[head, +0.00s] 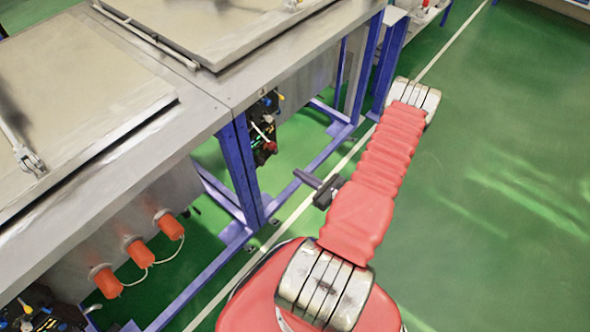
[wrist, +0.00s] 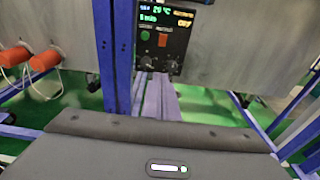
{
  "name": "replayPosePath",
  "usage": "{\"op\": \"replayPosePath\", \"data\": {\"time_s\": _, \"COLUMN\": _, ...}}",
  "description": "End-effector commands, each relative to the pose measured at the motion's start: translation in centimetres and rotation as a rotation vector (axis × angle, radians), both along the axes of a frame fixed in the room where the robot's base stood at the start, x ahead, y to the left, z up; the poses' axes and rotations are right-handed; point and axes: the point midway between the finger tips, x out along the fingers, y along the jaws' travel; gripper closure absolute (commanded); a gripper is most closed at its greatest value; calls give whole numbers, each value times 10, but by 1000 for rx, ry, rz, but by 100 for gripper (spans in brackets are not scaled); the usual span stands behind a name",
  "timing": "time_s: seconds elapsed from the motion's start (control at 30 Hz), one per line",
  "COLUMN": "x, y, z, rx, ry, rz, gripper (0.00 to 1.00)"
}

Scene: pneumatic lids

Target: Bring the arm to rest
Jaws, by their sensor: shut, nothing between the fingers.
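My arm (head: 378,170), in red sleeves with pale jointed ends, stretches from the bottom middle toward the upper right in the head view. My dark grey gripper (head: 319,187) shows beside the arm's left edge, shut and empty, partly hidden by the arm. It is over the floor strip in front of the blue frames and appears apart from them. In the wrist view, a dark grey housing (wrist: 160,150) with a small lit strip fills the bottom; the fingertips cannot be made out there.
Grey tanks with flat lids (head: 75,95) on blue frames (head: 240,170) line the left. Orange caps (head: 137,251) with cords stick out from one tank. A control panel (wrist: 164,36) with a lit display faces the wrist camera. Green floor (head: 500,200) at the right is clear.

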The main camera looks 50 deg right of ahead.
Motion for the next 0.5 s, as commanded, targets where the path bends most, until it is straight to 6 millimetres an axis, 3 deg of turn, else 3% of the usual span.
{"op": "replayPosePath", "data": {"time_s": 0.5, "x": -7, "y": 0, "z": -1, "rx": 0, "ry": 0, "rz": 2, "gripper": 100}}
